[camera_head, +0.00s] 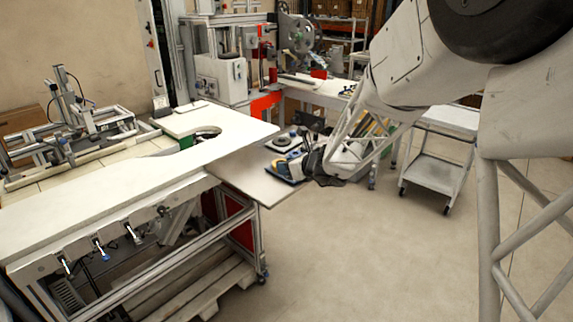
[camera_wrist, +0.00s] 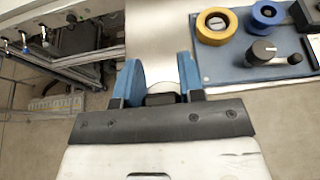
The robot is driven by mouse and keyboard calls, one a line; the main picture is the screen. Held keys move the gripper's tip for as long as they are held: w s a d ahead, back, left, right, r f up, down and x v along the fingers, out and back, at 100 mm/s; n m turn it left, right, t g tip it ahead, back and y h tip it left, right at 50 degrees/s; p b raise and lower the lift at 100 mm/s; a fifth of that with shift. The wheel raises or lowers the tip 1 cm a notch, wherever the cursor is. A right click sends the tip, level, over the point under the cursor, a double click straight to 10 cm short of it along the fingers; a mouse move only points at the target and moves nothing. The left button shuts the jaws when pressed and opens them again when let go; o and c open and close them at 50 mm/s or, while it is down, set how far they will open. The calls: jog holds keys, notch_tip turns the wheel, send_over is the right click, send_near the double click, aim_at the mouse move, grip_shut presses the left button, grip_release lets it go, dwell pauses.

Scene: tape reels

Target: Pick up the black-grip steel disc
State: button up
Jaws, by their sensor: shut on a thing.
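My gripper (camera_wrist: 160,80) has two blue fingers. They are shut on the black-grip steel disc (camera_wrist: 163,72). Its pale, rounded face shows between the fingers in the wrist view, with a dark part close to the palm. The fingers hide much of it. In the head view my gripper (camera_head: 309,165) is low beside the blue board, partly hidden by my own arm, and the held disc cannot be made out there.
The blue board (camera_wrist: 222,72) carries a yellow ring (camera_wrist: 212,38), a blue ring (camera_wrist: 247,20) and a black knob with a metal lever (camera_wrist: 264,50). A white worktop (camera_head: 110,195) stands at left. A grey cart (camera_head: 435,175) stands at right. Open floor lies in front.

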jog(key=shift+w+a, duration=0.1)
dwell(0.7)
jog(key=w+a+n+g+y, duration=0.1)
jog(key=a+n+g, duration=0.1)
jog(key=w+a+f+n+g+y, duration=0.1)
jog(key=w+a+n+g, duration=0.1)
jog(key=a, duration=0.1)
jog(key=w+a+n+g+y, duration=0.1)
jog(key=a+n+g+y, duration=0.1)
jog(key=a, duration=0.1)
jog(key=shift+w+a+f+n+g, duration=0.2)
jog(key=shift+w+f+n+g, duration=0.1)
jog(key=shift+n+g, duration=0.1)
jog(key=shift+w+a+f+n+g, duration=0.15)
jog(key=shift+a+f+n+g, duration=0.15)
jog(key=shift+a+n+g, duration=0.25)
jog(key=shift+w+a+f+n+g, duration=0.15)
jog(key=shift+a+f+n+g, duration=0.15)
jog(key=shift+n+g, duration=0.45)
send_over(247, 164)
jog(key=shift+f, duration=0.7)
jog(key=shift+f, duration=1.75)
